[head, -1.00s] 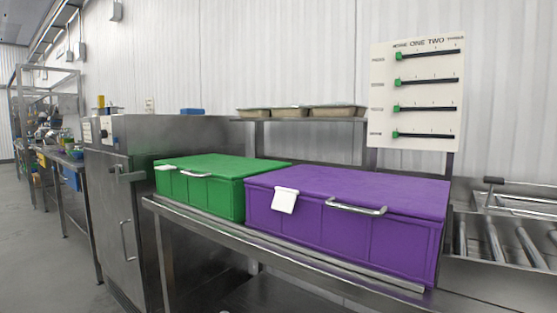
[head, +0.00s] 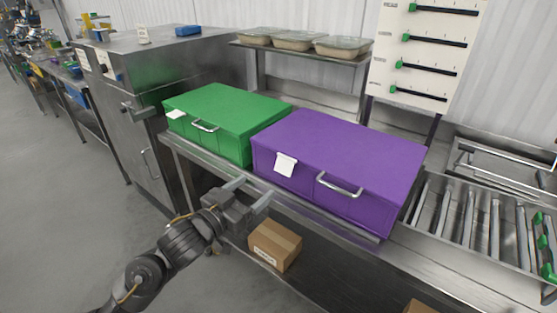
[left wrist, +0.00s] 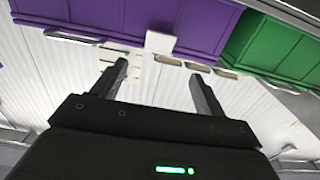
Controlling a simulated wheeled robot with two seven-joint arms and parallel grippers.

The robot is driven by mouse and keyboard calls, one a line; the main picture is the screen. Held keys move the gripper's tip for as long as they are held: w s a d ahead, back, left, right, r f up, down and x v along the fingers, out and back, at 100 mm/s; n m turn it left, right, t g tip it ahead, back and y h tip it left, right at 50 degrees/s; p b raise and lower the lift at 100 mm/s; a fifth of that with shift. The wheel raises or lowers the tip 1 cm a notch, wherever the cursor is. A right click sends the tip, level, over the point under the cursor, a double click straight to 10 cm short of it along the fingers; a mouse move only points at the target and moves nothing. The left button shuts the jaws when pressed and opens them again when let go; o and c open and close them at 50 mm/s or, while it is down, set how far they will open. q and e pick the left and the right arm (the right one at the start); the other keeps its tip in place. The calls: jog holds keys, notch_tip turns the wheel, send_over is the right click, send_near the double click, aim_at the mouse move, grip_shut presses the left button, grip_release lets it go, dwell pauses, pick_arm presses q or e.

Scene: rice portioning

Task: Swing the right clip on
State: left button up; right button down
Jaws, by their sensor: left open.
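My left gripper (head: 257,187) is open and empty in front of the bench edge, below the purple box (head: 345,150). In the left wrist view the open fingers (left wrist: 158,70) point toward the boxes, with nothing between them. The purple box has a closed lid, a silver handle (head: 338,187) and a white tag or clip (head: 285,164) left of the handle. That white piece also shows beyond the fingertips in the left wrist view (left wrist: 160,42). I cannot tell for certain which part is the right clip. My right gripper is not in view.
A green box (head: 235,112) stands left of the purple one on the steel bench. A cardboard box (head: 275,246) sits below. Filled trays (head: 342,47) rest on a shelf behind. A roller rack (head: 467,215) is at right, a slider board (head: 430,45) above.

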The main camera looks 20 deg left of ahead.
aim_at(283, 169)
pick_arm(q)
jog(key=p+x, duration=0.1)
jog(key=x, duration=0.9)
jog(key=shift+w+d, duration=0.2)
jog(key=shift+w, duration=0.15)
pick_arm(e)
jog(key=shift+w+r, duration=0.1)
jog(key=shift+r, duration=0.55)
